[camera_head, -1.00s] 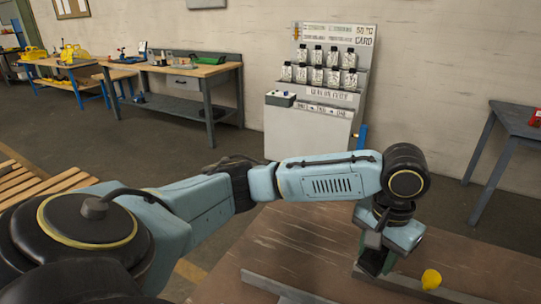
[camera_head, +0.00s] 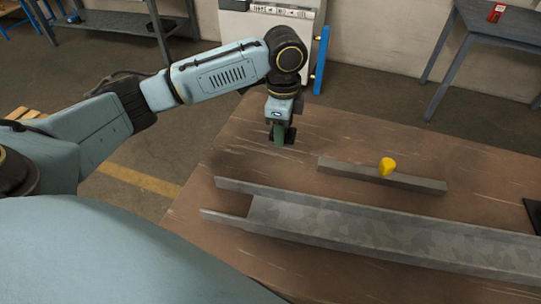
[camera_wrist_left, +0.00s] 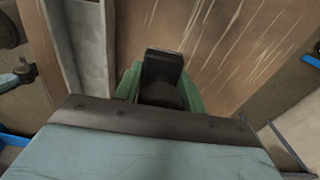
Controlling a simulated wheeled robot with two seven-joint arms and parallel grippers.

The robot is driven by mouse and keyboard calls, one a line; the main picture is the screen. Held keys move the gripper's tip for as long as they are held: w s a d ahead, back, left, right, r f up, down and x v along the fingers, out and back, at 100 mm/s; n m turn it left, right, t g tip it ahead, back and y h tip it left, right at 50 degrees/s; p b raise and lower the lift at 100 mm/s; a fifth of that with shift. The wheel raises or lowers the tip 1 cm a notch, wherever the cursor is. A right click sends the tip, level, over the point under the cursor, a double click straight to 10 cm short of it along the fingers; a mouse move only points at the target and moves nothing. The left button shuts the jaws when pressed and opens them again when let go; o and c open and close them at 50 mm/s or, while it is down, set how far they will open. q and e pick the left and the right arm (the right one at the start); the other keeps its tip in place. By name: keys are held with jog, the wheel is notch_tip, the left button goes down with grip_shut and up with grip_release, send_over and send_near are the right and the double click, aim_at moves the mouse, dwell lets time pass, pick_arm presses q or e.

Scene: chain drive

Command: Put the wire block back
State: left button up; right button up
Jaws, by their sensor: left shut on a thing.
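My left gripper (camera_head: 281,134) points down over the brown workbench (camera_head: 225,195), near its far left part. It is shut on a green block (camera_head: 278,131), which I take for the wire block. In the left wrist view the green block (camera_wrist_left: 191,100) shows on both sides of the dark finger (camera_wrist_left: 164,66), which hides its middle. I cannot tell whether the block touches the bench. My right gripper is not in view.
A grey metal channel (camera_head: 380,232) lies along the bench's near side. Behind it lies a grey bar (camera_head: 425,183) with a yellow piece (camera_head: 387,166) at it, right of my gripper. The bench is clear around the gripper. A grey table (camera_head: 490,45) stands at the back right.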

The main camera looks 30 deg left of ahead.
aim_at(270, 158)
pick_arm(q)
jog(key=m, duration=0.2)
jog(key=a+m, duration=0.1)
jog(key=m, duration=0.1)
jog(key=w+a+m, duration=0.1)
jog(key=m, duration=0.1)
jog(key=shift+a+f+p, duration=0.25)
jog(key=shift+f+p, duration=0.05)
jog(key=shift+f, duration=0.1)
jog(key=f+m, duration=0.1)
jog(key=f, duration=0.2)
jog(key=a+f+m, duration=0.1)
jog(key=f, duration=0.3)
jog(key=f+m, duration=0.2)
jog(key=f, duration=0.1)
jog(key=shift+w+a+f, duration=0.35)
jog(key=shift+w, duration=0.05)
jog(key=shift+f, duration=0.1)
jog(key=o, duration=0.5)
jog(key=shift+f, duration=0.1)
jog(key=o, duration=0.4)
jog(key=shift+o, duration=0.2)
notch_tip(270, 158, up, 12)
jog(key=shift+r+p, duration=0.2)
jog(key=shift+p, duration=0.1)
